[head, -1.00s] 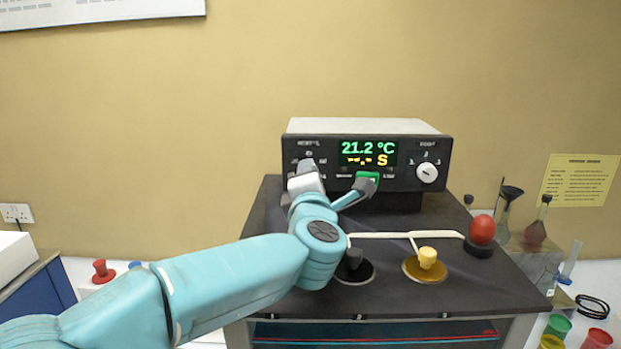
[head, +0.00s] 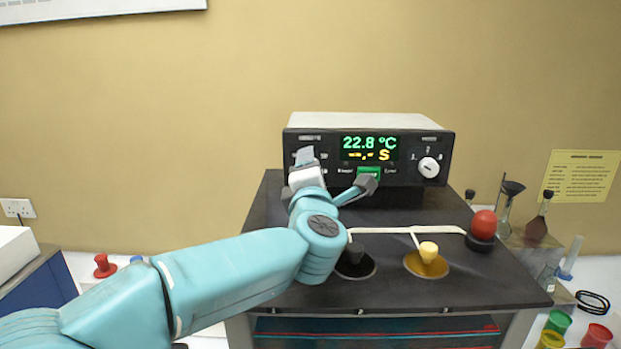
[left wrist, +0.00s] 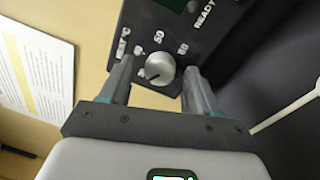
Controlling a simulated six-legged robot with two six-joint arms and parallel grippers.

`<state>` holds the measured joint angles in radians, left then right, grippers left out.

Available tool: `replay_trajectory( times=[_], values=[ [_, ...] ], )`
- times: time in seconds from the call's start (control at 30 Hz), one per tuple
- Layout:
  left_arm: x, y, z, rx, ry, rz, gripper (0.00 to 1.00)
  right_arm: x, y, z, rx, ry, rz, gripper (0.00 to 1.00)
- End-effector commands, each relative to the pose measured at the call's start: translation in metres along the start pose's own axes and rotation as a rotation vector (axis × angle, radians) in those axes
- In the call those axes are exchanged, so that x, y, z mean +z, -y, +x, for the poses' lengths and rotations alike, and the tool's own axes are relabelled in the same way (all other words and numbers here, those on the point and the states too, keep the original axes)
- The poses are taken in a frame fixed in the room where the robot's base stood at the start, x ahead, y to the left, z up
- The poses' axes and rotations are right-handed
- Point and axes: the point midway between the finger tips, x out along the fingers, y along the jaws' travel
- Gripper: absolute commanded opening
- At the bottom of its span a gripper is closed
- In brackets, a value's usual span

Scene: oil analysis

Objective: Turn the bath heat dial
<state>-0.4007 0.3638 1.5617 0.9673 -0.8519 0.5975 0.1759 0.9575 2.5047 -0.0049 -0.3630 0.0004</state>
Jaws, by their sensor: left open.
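The bath controller (head: 370,119) is a dark-fronted box with a pale top on the black bath top (head: 395,287). Its display (head: 368,148) reads 22.8 °C in green. The heat dial (left wrist: 160,70) is a silver knob in the left wrist view, with a dark mark pointing toward the lower left. In the head view my left gripper hides this dial. My left gripper (head: 336,170) is open at the controller's left front. In the left wrist view its fingers (left wrist: 158,78) stand either side of the dial; I cannot tell whether they touch it. My right gripper is out of view.
A second white dial (head: 428,167) is at the controller's right. Glassware (head: 507,205) and coloured cups (head: 558,321) stand to the right.

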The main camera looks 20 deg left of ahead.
Motion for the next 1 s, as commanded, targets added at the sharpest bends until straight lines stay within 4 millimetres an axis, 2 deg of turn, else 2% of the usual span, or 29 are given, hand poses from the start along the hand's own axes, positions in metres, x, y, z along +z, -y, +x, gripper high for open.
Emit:
replay_trajectory(
  times=[0.17,0.4,0.6,0.8,1.0],
  values=[
    [0.000,0.003,-0.021,0.001,0.003,-0.002,0.62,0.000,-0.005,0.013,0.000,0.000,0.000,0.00],
    [-0.001,0.005,-0.085,0.002,0.006,-0.003,0.62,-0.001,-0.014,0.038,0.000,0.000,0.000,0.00],
    [-0.001,0.003,-0.132,0.001,0.004,-0.003,0.62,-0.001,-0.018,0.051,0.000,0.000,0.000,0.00],
    [-0.001,0.002,-0.156,0.000,0.001,-0.001,0.62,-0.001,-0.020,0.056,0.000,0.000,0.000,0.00],
    [-0.001,0.000,-0.162,0.000,-0.002,-0.001,0.62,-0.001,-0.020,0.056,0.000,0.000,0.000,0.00]
  ],
)
